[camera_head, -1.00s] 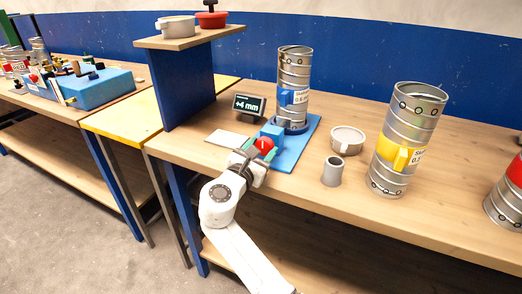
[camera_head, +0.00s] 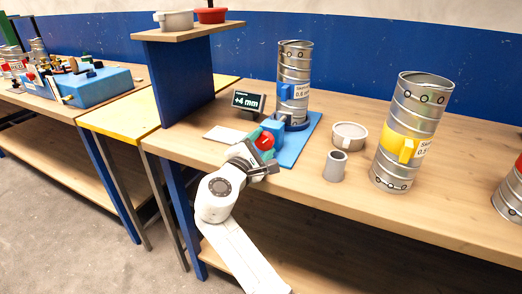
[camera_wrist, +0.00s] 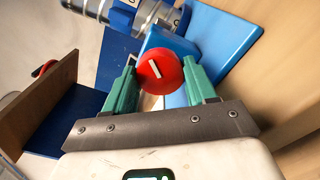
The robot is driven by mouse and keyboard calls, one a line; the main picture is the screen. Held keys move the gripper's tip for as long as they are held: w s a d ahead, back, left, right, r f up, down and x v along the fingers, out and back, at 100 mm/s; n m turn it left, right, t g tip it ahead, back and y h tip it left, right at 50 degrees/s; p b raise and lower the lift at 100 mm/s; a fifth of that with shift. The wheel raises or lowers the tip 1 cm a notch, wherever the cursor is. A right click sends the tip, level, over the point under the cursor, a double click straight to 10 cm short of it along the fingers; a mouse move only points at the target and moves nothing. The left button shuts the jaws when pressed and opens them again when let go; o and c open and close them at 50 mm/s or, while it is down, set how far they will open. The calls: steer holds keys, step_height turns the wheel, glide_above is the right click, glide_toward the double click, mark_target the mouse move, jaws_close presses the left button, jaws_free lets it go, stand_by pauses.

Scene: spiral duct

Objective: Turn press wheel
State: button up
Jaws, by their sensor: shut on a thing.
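The press wheel (camera_head: 265,141) is a red round knob with a white bar mark, on the front of a blue press block (camera_head: 274,127). In the wrist view the red wheel (camera_wrist: 160,71) sits between the green fingers, and its white mark is tilted. My gripper (camera_head: 262,143) is shut on the wheel, one finger on each side. A spiral duct piece with a blue band (camera_head: 294,73) stands upright on the blue base plate (camera_head: 301,143) behind the block. A small display (camera_head: 249,102) beside it reads +4 mm.
A grey short tube (camera_head: 335,166) and a round grey cap (camera_head: 348,136) stand right of the press. A larger duct with a yellow band (camera_head: 403,147) stands further right. A blue-sided shelf (camera_head: 187,80) carrying pots is at the left. A white card (camera_head: 226,134) lies left of the press.

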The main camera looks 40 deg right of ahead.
steer(key=m+b, duration=0.1)
steer(key=m, duration=0.1)
steer(key=m+b, duration=0.3)
steer(key=shift+f+m, duration=0.3)
steer(key=shift+m+b, duration=1.85)
steer(key=shift+m, duration=0.45)
steer(key=shift+r, duration=0.1)
steer(key=o, duration=1)
steer(key=shift+o, duration=0.2)
